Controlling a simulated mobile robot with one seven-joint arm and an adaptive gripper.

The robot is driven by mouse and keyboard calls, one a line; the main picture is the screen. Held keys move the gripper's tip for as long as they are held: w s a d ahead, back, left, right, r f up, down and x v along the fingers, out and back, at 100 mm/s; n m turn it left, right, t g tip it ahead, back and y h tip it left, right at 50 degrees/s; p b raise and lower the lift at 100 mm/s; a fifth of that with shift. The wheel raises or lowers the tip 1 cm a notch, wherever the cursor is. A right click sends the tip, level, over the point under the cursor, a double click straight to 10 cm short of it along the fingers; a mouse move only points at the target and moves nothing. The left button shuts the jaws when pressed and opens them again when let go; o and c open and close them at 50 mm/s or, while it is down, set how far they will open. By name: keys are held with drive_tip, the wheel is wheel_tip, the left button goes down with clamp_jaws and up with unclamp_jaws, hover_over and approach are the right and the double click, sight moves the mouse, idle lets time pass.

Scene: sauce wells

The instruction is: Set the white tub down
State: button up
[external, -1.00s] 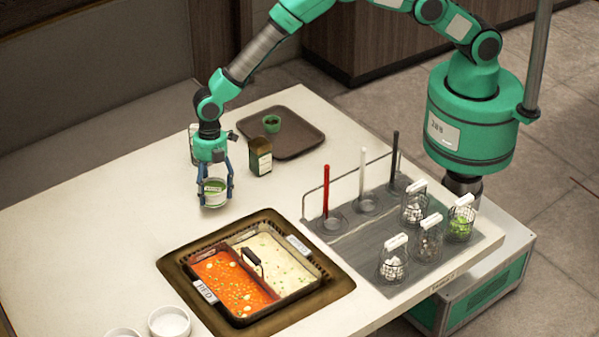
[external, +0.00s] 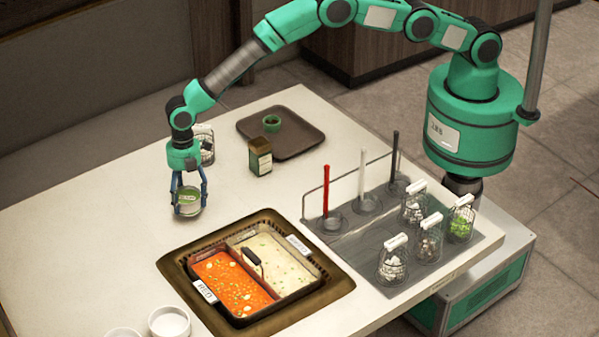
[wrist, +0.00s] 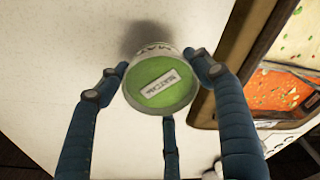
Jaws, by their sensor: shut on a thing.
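The white tub (external: 188,208) has a green top with a pale label; the top also shows in the wrist view (wrist: 162,84). My gripper (external: 189,197) points down with its blue fingers around the tub and is shut on it. In the wrist view the fingers (wrist: 160,85) reach the tub's sides, and a dark shadow lies on the table beside it. The tub looks upright, at or just above the white table (external: 90,235). I cannot tell whether its bottom touches the table.
The framed two-part pot (external: 255,275) with red and pale broth lies right of and nearer than the tub. White bowls (external: 169,322) stand at the front. A wire basket (external: 206,145), a dark green box (external: 260,157) and a tray (external: 300,146) are behind. Table left of the tub is clear.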

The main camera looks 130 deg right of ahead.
drive_tip(key=shift+f, duration=1.75)
drive_tip(key=shift+f+b, duration=0.2)
drive_tip(key=shift+b, duration=0.15)
drive_tip(key=o, duration=1.3)
drive_tip(key=shift+r, duration=0.1)
wheel_tip(320, 180, up, 12)
drive_tip(key=s+d+p, duration=0.1)
drive_tip(key=shift+p, duration=0.3)
